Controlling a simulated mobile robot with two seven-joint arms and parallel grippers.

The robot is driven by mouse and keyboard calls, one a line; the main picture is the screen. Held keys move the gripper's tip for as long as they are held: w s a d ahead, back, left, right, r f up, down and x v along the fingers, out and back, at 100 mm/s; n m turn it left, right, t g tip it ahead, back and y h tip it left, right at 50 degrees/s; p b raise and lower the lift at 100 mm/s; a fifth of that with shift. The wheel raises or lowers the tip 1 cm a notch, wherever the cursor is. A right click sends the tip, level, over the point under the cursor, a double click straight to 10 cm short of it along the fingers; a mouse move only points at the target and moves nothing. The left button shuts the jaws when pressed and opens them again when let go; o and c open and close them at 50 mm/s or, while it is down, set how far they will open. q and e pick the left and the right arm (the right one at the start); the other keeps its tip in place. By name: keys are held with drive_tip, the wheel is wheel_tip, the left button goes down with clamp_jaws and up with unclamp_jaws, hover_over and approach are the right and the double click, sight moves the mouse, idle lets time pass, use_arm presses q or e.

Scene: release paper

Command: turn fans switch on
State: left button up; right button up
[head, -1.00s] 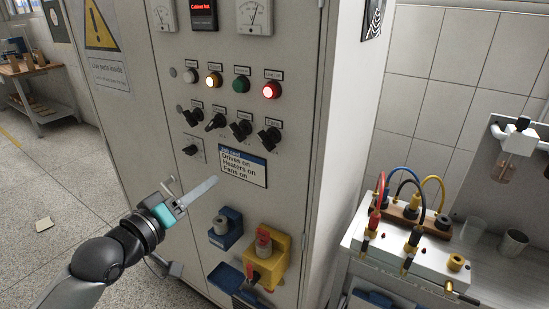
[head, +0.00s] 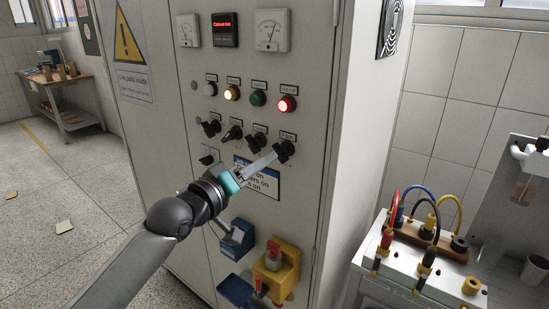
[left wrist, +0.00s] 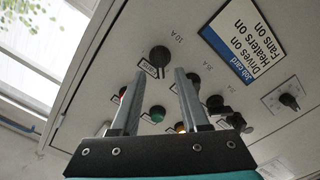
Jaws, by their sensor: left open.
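The fans switch (head: 284,151) is the rightmost black rotary knob in the lower row on the grey cabinet. In the left wrist view the same black knob (left wrist: 160,55) appears upside down, just beyond and between my fingertips. My left gripper (head: 272,157) is open, its fingers reaching up to that knob; it also shows in the left wrist view (left wrist: 158,76). I cannot tell whether the fingers touch the knob. The job card (left wrist: 243,42) reads Drives on, Heaters on, Fans on; in the head view my gripper partly covers the card (head: 270,188). My right gripper is not in view.
Other black knobs (head: 257,141) sit left of the fans switch. Above are lamps, with amber (head: 232,94) and red (head: 287,104) lit. A yellow box (head: 275,272) with a red knob and a blue holder (head: 238,238) stick out below. A test bench (head: 410,262) stands right.

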sight(281, 152)
use_arm(q)
drive_tip(key=shift+x, duration=2.5)
drive_tip(key=shift+c, duration=0.3)
clamp_jaws()
